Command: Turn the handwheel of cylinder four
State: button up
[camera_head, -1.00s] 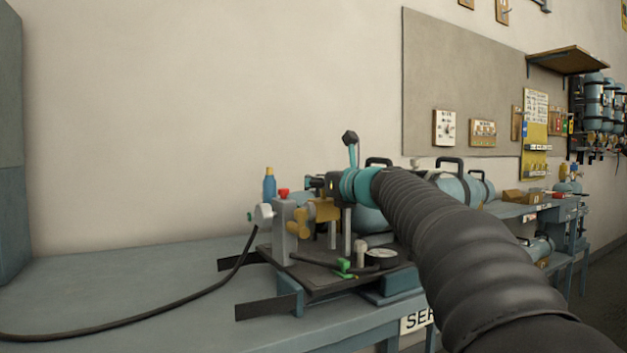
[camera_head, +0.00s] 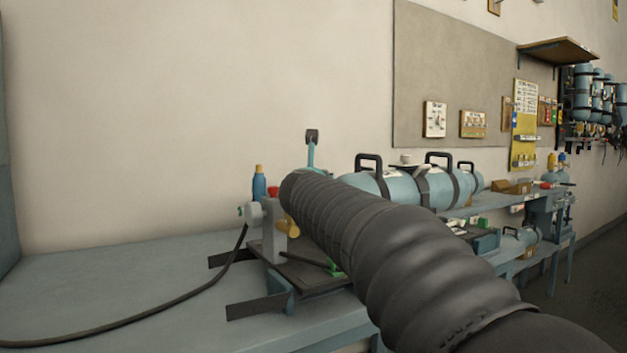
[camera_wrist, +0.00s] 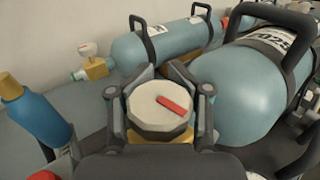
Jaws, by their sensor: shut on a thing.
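In the wrist view my gripper (camera_wrist: 160,98) is shut around a round white handwheel (camera_wrist: 146,112) with a red bar on its top. One finger is on the wheel's left side and one on its right. A bit of brass valve shows below it. A large pale blue cylinder (camera_wrist: 238,88) with a black handle and a partly readable label lies just to the right. I cannot read which cylinder number the held wheel belongs to. In the head view my ribbed dark arm sleeve hides the gripper and the wheel.
Another blue cylinder (camera_wrist: 160,48) lies behind, with its own white handwheel (camera_wrist: 88,48). A blue bottle (camera_wrist: 36,112) with a tan cap stands at left. In the head view, a black hose (camera_head: 180,300) crosses the bench (camera_head: 110,270), whose left part is mostly clear.

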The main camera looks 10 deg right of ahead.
jog(key=shift+s+d+r+m+g+h, duration=0.1)
jog(key=shift+m+g+h, duration=0.6)
jog(key=shift+m+h, duration=0.5)
jog(key=shift+s+m+g+h, duration=0.1)
jog(key=shift+m+g+h, duration=0.65)
jog(key=shift+h, duration=0.85)
jog(key=shift+c, duration=0.2)
jog(key=o, duration=1.1)
jog(key=shift+s, duration=0.1)
notch_tip(320, 180, up, 10)
